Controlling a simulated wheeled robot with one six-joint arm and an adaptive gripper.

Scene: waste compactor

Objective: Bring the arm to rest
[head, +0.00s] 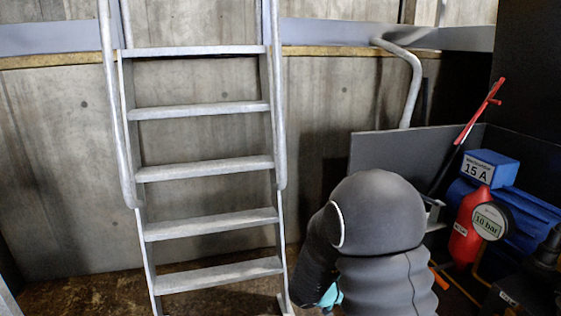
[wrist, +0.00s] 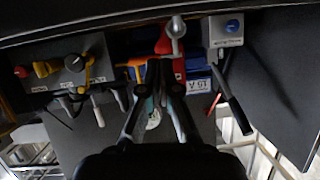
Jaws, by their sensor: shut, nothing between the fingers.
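My gripper (wrist: 161,72) shows in the wrist view with its two dark fingers together at the tips and nothing between them. It points toward the machine equipment, in front of a red part and a blue box with a "15 A" label (wrist: 197,86). How far the fingertips are from these parts I cannot tell. In the head view my dark grey arm is bent at the lower middle right, and it hides the gripper.
Metal stairs (head: 205,169) stand at the left of the head view. At the right are a blue motor box (head: 487,167), a gauge (head: 489,221) and a red-handled lever (head: 482,110). A control box with knobs (wrist: 72,66) shows in the wrist view.

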